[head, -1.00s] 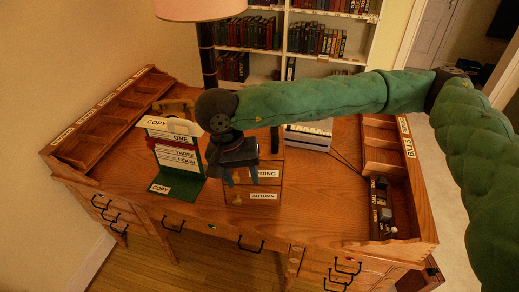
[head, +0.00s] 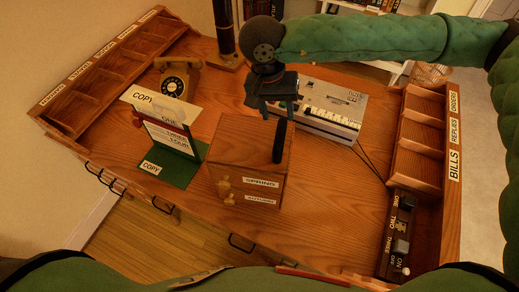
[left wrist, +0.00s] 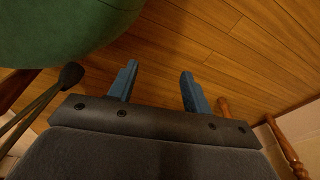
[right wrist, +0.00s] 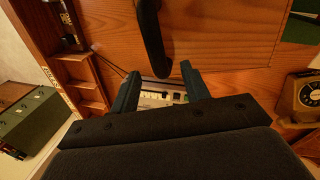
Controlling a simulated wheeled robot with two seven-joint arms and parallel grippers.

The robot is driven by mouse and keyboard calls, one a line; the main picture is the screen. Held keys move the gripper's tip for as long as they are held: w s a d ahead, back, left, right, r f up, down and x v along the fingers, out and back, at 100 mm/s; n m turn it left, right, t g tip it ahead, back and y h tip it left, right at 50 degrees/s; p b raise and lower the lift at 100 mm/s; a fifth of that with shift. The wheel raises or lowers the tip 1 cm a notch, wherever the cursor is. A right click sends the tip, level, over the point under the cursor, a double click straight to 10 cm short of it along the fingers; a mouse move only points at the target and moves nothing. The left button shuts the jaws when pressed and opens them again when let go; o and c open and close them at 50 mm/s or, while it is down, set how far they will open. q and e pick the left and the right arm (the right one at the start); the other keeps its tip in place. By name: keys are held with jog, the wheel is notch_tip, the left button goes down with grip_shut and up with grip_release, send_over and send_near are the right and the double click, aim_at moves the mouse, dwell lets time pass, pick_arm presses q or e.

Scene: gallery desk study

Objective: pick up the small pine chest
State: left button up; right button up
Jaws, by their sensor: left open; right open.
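The small pine chest (head: 235,148) stands on the desk, with labels SPRING and AUTUMN on its front and a dark upright handle (head: 279,142) at the right of its top. My right gripper (head: 279,107) is open and empty, above and just behind the handle in the head view. In the right wrist view the chest's top (right wrist: 225,30) lies ahead, and the handle (right wrist: 152,35) points towards the space between the open fingers (right wrist: 160,72). My left gripper (left wrist: 158,70) is open and empty over the wooden floor, out of the head view.
On the desk (head: 330,200), a copy stand (head: 170,140) and a telephone (head: 177,78) are left of the chest. A keyed machine (head: 335,105) is behind right. Pigeonholes (head: 420,140) and a switch box (head: 397,235) line the right edge. Front right desk is clear.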

aim_at(281, 126)
jog(key=shift+s+d+f+p, duration=0.15)
jog(key=shift+f+p, duration=0.3)
jog(key=shift+f, duration=0.25)
jog(key=f+p, duration=0.2)
jog(key=d+f+p, duration=0.1)
jog(key=f+p, duration=0.1)
jog(key=shift+s+f, duration=0.2)
pick_arm(q)
jog(key=s+a+g, duration=0.1)
jog(key=s+a, duration=0.1)
jog(key=s, duration=1.1)
jog(key=shift+a+f, duration=0.35)
pick_arm(e)
jog(key=shift+d+f, duration=0.1)
jog(key=shift+f, duration=0.2)
pick_arm(q)
jog(key=shift+s, duration=0.1)
pick_arm(e)
grip_shut()
pick_arm(q)
jog(key=shift+d, duration=0.1)
pick_arm(e)
jog(key=shift+r, duration=0.1)
